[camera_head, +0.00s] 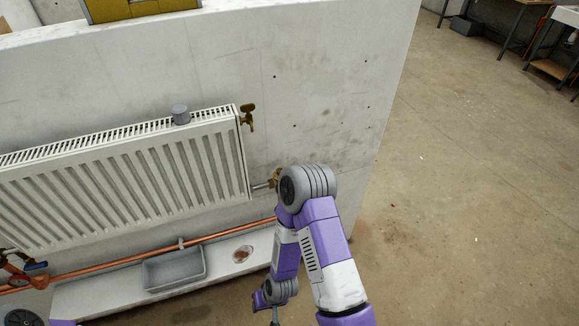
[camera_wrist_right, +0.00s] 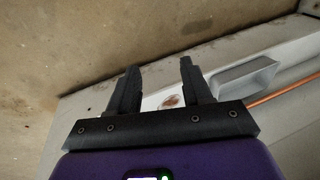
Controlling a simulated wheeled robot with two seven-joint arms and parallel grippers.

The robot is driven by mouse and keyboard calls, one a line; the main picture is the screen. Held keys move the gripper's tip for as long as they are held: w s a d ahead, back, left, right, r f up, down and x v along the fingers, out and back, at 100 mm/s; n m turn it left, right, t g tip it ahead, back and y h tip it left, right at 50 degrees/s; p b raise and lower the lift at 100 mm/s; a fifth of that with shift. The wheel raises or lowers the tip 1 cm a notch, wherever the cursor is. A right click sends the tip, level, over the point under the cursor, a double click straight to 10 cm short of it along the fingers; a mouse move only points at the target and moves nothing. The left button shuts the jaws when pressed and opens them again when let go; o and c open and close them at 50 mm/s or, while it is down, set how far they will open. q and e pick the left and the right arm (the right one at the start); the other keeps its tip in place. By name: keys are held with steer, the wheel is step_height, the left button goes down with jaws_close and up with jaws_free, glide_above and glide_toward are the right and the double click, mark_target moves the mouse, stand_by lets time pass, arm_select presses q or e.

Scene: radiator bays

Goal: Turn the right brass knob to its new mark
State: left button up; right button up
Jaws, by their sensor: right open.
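A brass knob (camera_head: 247,116) sticks out at the radiator's upper right corner. A second brass fitting (camera_head: 275,177) sits lower on the right side, partly hidden behind my right arm. I cannot make out a mark at either one. In the right wrist view my right gripper (camera_wrist_right: 160,75) is open, with nothing between its fingers. It points towards the ledge and floor, and neither brass part shows there. In the head view my right arm folds down in front of the wall, low and right of the upper knob. My left gripper is not in view.
The white radiator (camera_head: 125,180) hangs on a concrete wall, with a grey cylinder (camera_head: 181,115) on top. Below are a copper pipe (camera_head: 110,264), a grey tray (camera_head: 172,270) and a small reddish dish (camera_head: 243,254) on the ledge. The floor at right is clear.

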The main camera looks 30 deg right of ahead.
steer(key=w+d+r+m+t+h, duration=0.2)
steer(key=w+d+r+t+h, duration=0.3)
steer(key=w+d, duration=0.6)
steer(key=w+d+r+m+t+h+p, duration=0.1)
steer(key=w+d+r+t+h, duration=0.3)
steer(key=r, duration=0.6)
steer(key=w+d+r+m+t+h+p, duration=0.1)
steer(key=w+d+r+m+t+h, duration=0.1)
steer(key=w+d+r+h, duration=0.45)
steer(key=shift+y, duration=0.55)
steer(key=w+r, duration=0.1)
steer(key=w+d+r, duration=0.1)
steer(key=w, duration=0.1)
steer(key=w+r+b, duration=0.1)
steer(key=w, duration=0.1)
steer(key=shift+d+r, duration=0.35)
steer(key=shift+w+d, duration=0.25)
steer(key=shift+w, duration=0.1)
steer(key=shift+c, duration=0.4)
jaws_close()
steer(key=shift+n+t, duration=0.3)
